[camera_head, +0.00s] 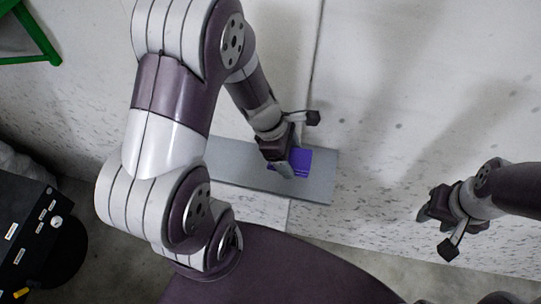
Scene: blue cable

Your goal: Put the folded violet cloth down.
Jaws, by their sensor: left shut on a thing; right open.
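The folded violet cloth (302,160) is a small block in the middle of the head view, over the grey board. My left gripper (287,168) is shut on it, and its fingers hide the cloth's left part. I cannot tell whether the cloth touches the board or hangs just above it. My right gripper (432,212) is open and empty at the right, well apart from the cloth.
The grey board (235,166) is a narrow strip on the pale speckled surface (385,110), which is bare around my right gripper. A black device (25,235) stands at the lower left. A green frame (38,38) shows at the upper left.

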